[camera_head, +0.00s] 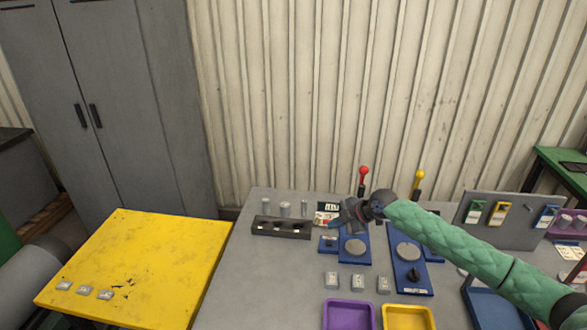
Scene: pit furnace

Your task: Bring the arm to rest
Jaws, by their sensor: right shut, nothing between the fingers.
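My right arm, in a green quilted sleeve, reaches in from the lower right of the head view. Its dark gripper (343,219) is shut and empty. It hangs over the left blue fixture (357,250) on the grey table (231,285), near the fixture's round plate and a small card (327,213). I cannot tell how high it is above them. My left gripper is not in view.
Levers with a red knob (363,170) and a yellow knob (420,174) stand behind the fixtures. A dark block (281,228) with metal cylinders is to the left. Purple (348,314) and yellow (408,317) trays are in front. A yellow table (150,255) holds small grey blocks.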

